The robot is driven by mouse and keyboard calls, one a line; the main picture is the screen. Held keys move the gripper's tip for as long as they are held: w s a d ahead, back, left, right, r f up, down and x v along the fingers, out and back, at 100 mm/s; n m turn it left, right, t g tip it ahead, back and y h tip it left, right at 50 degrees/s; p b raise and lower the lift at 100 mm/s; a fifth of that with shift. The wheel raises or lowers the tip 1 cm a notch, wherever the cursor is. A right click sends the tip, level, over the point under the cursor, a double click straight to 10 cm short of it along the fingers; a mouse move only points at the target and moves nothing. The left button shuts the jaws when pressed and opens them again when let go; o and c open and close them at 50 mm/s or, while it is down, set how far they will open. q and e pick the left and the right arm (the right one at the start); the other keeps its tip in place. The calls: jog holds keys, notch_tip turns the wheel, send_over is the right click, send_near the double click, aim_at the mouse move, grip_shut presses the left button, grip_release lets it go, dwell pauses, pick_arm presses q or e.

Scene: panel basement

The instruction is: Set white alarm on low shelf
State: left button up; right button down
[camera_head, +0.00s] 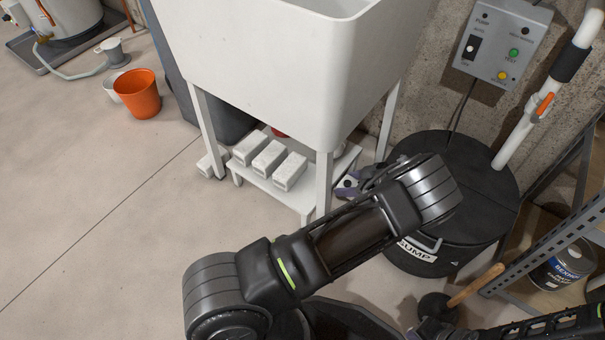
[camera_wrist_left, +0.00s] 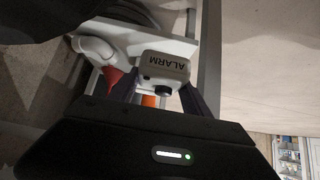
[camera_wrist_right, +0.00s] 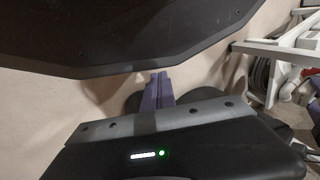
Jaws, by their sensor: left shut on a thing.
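The white alarm (camera_wrist_left: 165,68), a small box marked ALARM with a dark round knob, sits between my left gripper's fingers in the left wrist view. My left gripper (camera_head: 348,187) is shut on it beside the right front leg of the white tub stand, mostly hidden behind my own arm in the head view. The low shelf (camera_head: 296,198) is a white board under the tub, near the floor. I cannot tell whether the alarm touches it. My right gripper (camera_wrist_right: 158,92) shows its purple fingers close together with nothing between them.
White boxes (camera_head: 268,158) stand in a row on the low shelf. The tub (camera_head: 270,70) hangs over it. A black sump lid (camera_head: 480,190) is at right, with a plunger (camera_head: 475,287) in front of it.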

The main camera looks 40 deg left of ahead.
pick_arm(q)
jog(key=a+b, duration=0.3)
jog(key=a, duration=1.2)
jog(key=f+b, duration=0.1)
jog(key=f, duration=0.1)
jog(key=f+b, duration=0.1)
jog(key=f, duration=0.1)
jog(key=f+b, duration=0.1)
jog(key=f, duration=0.2)
jog(key=shift+s+a, duration=0.15)
jog(key=shift+a, duration=0.15)
jog(key=shift+f, duration=0.1)
jog(key=shift+f, duration=0.15)
jog(key=shift+f+b, duration=1.2)
jog(key=shift+f, duration=1.1)
